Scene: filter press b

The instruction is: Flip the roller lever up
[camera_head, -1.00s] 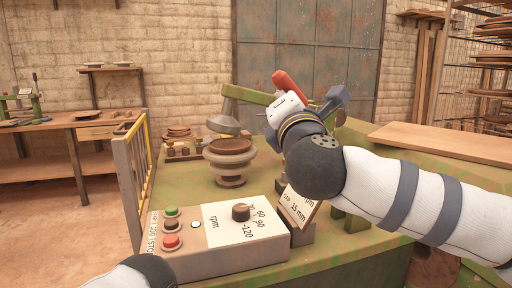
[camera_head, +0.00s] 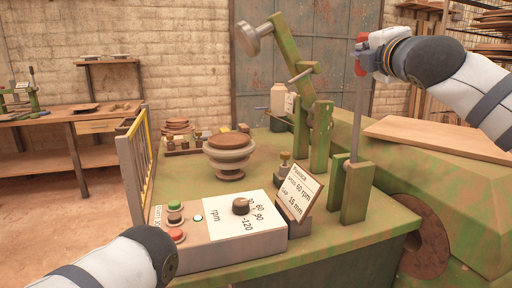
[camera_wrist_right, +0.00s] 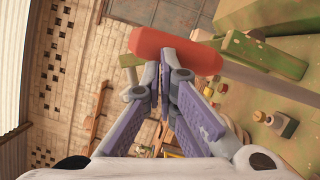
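The roller lever (camera_head: 357,115) is a grey bar standing nearly upright on a green bracket, with a red handle (camera_head: 363,41) on top. The linked green arm (camera_head: 294,50) is tilted steeply up to the left, its round roller head (camera_head: 247,38) high above the bench. My right gripper (camera_head: 378,55) is at the red handle. In the right wrist view, its fingers (camera_wrist_right: 164,82) are close together, and the handle (camera_wrist_right: 176,52) lies across just beyond their tips. They look shut, without the handle between them; exact contact is unclear. My left gripper is out of view.
A disc-topped pedestal (camera_head: 229,152) stands on the green bench. A control box (camera_head: 218,228) with buttons and an rpm knob is in front, beside a sign (camera_head: 301,192). A yellow-edged guard (camera_head: 137,160) stands left. A wooden board (camera_head: 440,139) lies right.

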